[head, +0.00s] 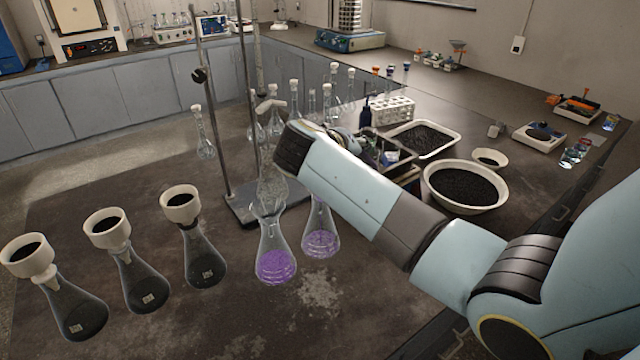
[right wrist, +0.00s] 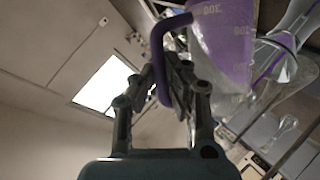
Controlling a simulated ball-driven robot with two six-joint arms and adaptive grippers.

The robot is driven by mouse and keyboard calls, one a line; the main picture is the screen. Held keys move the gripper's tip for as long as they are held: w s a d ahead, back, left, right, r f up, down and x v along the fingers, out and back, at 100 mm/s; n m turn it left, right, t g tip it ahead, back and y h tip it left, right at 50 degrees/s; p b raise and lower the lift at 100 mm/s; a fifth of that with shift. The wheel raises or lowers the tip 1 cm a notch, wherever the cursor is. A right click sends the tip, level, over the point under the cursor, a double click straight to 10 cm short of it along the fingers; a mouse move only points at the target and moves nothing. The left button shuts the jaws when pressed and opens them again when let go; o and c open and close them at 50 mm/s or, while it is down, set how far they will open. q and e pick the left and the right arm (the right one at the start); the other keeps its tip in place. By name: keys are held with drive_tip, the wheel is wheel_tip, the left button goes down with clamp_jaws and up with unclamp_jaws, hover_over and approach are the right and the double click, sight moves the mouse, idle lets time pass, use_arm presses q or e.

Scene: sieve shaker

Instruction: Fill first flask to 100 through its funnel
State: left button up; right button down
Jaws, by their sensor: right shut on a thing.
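In the right wrist view my right gripper (right wrist: 175,90) is shut on the purple handle (right wrist: 158,55) of a clear jug with purple in it (right wrist: 222,45) and printed volume marks. The jug looks strongly tilted in that view; its true tilt I cannot tell. In the head view my right arm hides the jug and most of the gripper. Two conical flasks with purple contents stand below the arm, a left one (head: 275,255) and a right one (head: 320,238). A clear glass piece (head: 271,190), perhaps a funnel, is above the left one. My left gripper is not in view.
Three dark-filled flasks with white funnels (head: 180,203) stand at the left front. A stand with a rod (head: 213,130) is behind the purple flasks. A bowl of black grains (head: 465,190) and a tray (head: 455,137) stand at the right. The front middle table is clear.

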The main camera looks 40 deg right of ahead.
drive_tip(key=shift+d+r, duration=0.1)
drive_tip(key=shift+r, duration=0.05)
idle(0.6)
drive_tip(key=shift+s+f+m+t+y+b, duration=0.4)
drive_tip(key=shift+s+f+m+t+b, duration=0.3)
drive_tip(key=shift+s+f+m+t, duration=0.1)
drive_tip(key=shift+s+d+r, duration=0.1)
drive_tip(key=shift+r, duration=0.2)
drive_tip(key=shift+s+d+f, duration=0.1)
drive_tip(key=shift+s+f, duration=0.05)
drive_tip(key=shift+f, duration=0.05)
drive_tip(key=shift+f+m, duration=0.3)
drive_tip(key=shift+f, duration=0.05)
drive_tip(key=s+d+f+m+t+b, duration=0.2)
drive_tip(key=s+f+m+b, duration=0.3)
drive_tip(key=f+b, duration=0.4)
drive_tip(key=shift+s+d+t+y+b, duration=0.4)
drive_tip(key=shift+t+b, duration=0.4)
drive_tip(key=shift+b, duration=0.35)
